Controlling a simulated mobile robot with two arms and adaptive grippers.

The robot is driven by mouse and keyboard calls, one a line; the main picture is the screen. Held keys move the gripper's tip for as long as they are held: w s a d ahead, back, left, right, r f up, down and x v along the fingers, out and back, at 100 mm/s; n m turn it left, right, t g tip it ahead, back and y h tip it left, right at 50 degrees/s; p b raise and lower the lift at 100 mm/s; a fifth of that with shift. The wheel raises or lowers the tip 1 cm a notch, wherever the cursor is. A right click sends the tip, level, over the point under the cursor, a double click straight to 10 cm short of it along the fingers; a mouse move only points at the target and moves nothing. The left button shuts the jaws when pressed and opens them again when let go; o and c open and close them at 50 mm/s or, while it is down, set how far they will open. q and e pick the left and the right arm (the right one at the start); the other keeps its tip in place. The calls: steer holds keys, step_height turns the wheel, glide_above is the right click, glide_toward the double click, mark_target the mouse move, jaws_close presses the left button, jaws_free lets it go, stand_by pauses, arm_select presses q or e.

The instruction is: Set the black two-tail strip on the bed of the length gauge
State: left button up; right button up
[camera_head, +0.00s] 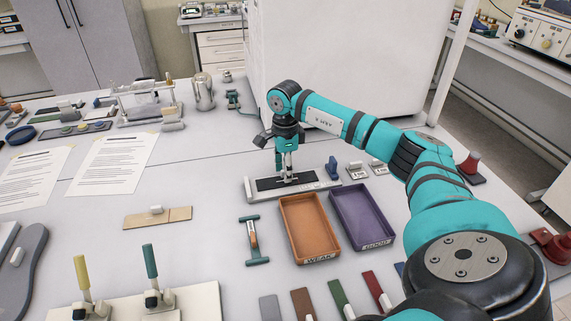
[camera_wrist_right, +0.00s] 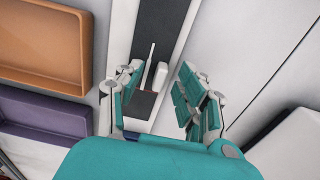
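The length gauge (camera_head: 251,191) is a long pale frame on the table, also in the wrist view (camera_wrist_right: 189,33). A black band (camera_head: 268,184) runs along its bed; in the wrist view it is dark grey (camera_wrist_right: 157,25). I cannot tell the strip's outline or its tails from the bed. A white block (camera_wrist_right: 160,76) stands on the dark band, a thin white upright piece beside it. My right gripper (camera_head: 287,172) points down over the gauge. In the wrist view its fingers (camera_wrist_right: 158,92) are apart, either side of the block, with a gap at the right finger. My left gripper is out of view.
An orange tray (camera_head: 307,228) marked WEAK and a purple tray (camera_head: 362,216) marked GOOD stand in front of the gauge. A teal-handled tool (camera_head: 253,240) lies left of them. Coloured strips lie nearer. A blue piece (camera_head: 332,168) stands by the gauge's right end.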

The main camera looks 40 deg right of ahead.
steer(key=shift+r, duration=0.1)
step_height(320, 180, up, 12)
stand_by(0.5)
stand_by(0.5)
